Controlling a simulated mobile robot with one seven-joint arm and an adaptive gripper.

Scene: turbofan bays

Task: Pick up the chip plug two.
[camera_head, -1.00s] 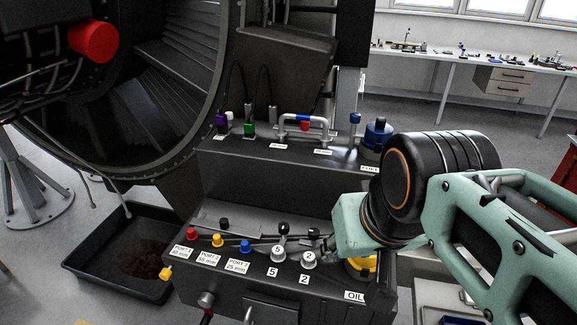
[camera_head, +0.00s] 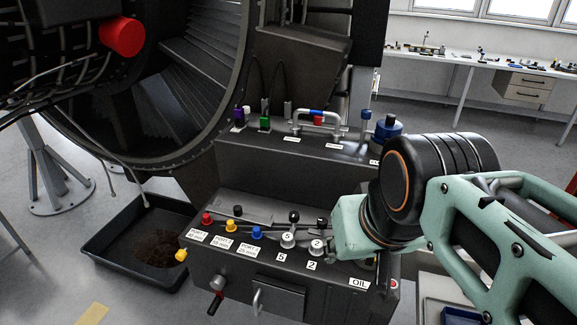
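The plug marked 2 (camera_head: 317,246) is a pale round cap standing on the dark lower console step, above a "2" label. A similar plug marked 5 (camera_head: 288,240) stands just left of it. Black-topped parts stand behind both. My arm comes in from the right, and its mint-green end with my gripper (camera_head: 336,238) is close to the right side of plug 2. The fingers are dark and mostly hidden, so I cannot tell whether they are open or touch the plug.
Red (camera_head: 207,218), yellow (camera_head: 231,226) and blue (camera_head: 257,232) port caps stand to the left. The upper step (camera_head: 290,155) holds a pipe and coloured plugs. A black drip tray (camera_head: 110,262) lies on the floor at left.

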